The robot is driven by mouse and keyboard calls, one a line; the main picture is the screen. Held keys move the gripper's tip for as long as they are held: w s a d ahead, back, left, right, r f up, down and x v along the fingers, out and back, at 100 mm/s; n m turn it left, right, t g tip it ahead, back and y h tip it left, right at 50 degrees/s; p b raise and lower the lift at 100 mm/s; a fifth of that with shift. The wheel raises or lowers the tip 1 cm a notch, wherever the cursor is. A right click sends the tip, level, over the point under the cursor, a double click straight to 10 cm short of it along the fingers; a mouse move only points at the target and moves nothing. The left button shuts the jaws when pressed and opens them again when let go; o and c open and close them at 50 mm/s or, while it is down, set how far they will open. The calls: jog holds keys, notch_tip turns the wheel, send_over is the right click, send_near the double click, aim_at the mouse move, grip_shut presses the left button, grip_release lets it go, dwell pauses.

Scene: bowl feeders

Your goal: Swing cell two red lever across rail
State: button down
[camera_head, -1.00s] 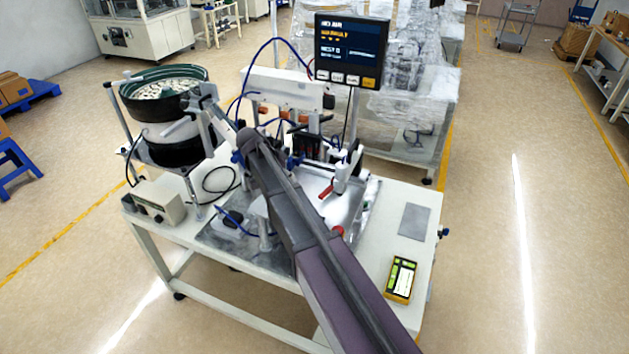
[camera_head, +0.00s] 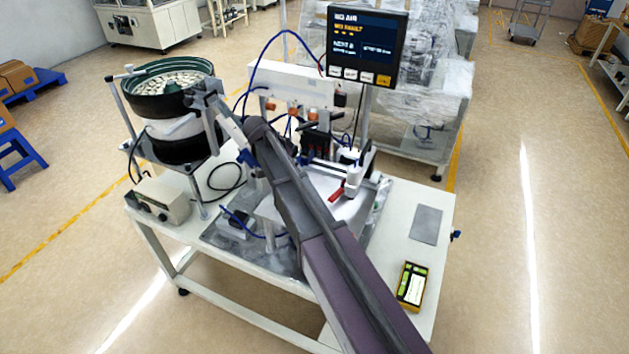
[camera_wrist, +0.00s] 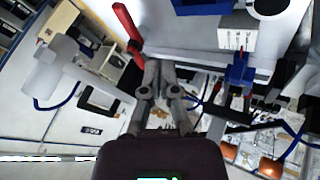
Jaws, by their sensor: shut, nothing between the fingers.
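A red lever (camera_head: 336,193) sits beside a white upright cylinder (camera_head: 353,179) on the machine plate, right of my arm. In the wrist view the red lever (camera_wrist: 127,28) is at the top left, a straight bar running down toward my fingers. My gripper (camera_wrist: 160,68) is shut and empty, its tips just right of the lever's lower end. I cannot tell whether they touch it.
A bowl feeder (camera_head: 168,90) stands at the left of the white table, with a control box (camera_head: 160,200) below it. A screen (camera_head: 361,45) rises behind. A grey plate (camera_head: 426,225) and a yellow handheld device (camera_head: 411,286) lie at right. Blue hoses loop around the machine.

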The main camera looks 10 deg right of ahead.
aim_at(332, 195)
jog(key=shift+b+x, duration=3.95)
jog(key=shift+x, duration=0.95)
jog(key=shift+s+d, duration=1.4)
jog(key=shift+s, duration=0.1)
jog(key=shift+s, duration=0.1)
jog(key=n+t, duration=0.1)
jog(key=s+n, duration=0.1)
jog(key=shift+d+n+t, duration=0.2)
jog(key=shift+n+t, duration=0.1)
jog(key=shift+t, duration=0.1)
jog(key=shift+s+d, duration=0.15)
jog(key=shift+s, duration=0.1)
jog(key=shift+w, duration=0.25)
jog(key=shift+w+a, duration=0.3)
jog(key=shift+w, duration=0.25)
